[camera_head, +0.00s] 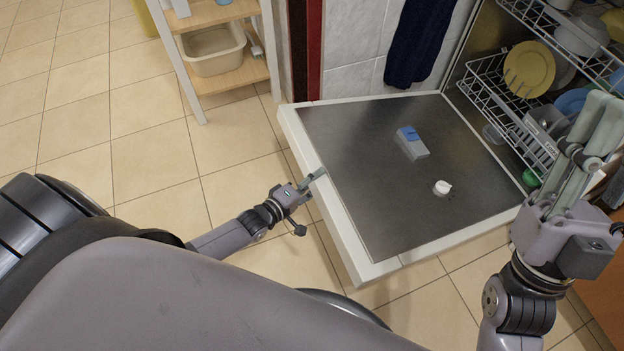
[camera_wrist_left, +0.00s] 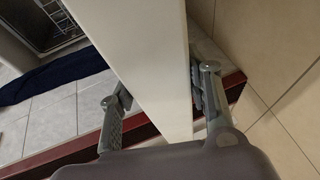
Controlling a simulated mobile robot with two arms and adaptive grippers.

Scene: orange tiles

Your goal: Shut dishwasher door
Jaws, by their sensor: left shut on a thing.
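The dishwasher door (camera_head: 340,130) is folded down, with its metal inner face up and a white border around it. My left gripper (camera_head: 312,184) is at the door's left edge in the head view, with its fingers on that edge. In the left wrist view, the white door edge (camera_wrist_left: 155,50) passes between the two fingers of the left gripper (camera_wrist_left: 163,92), which is shut on it. My right gripper (camera_head: 592,130) is raised at the right, in front of the dishwasher racks and apart from the door. Its finger gap is unclear.
Racks (camera_head: 500,100) with plates and bowls sit inside the dishwasher. A detergent dispenser (camera_head: 412,143) and a white knob (camera_head: 442,187) are on the door's inner face. A shelf with a beige bin (camera_head: 213,50) stands at upper left. A dark cloth (camera_head: 418,40) hangs behind. Tiled floor at left is clear.

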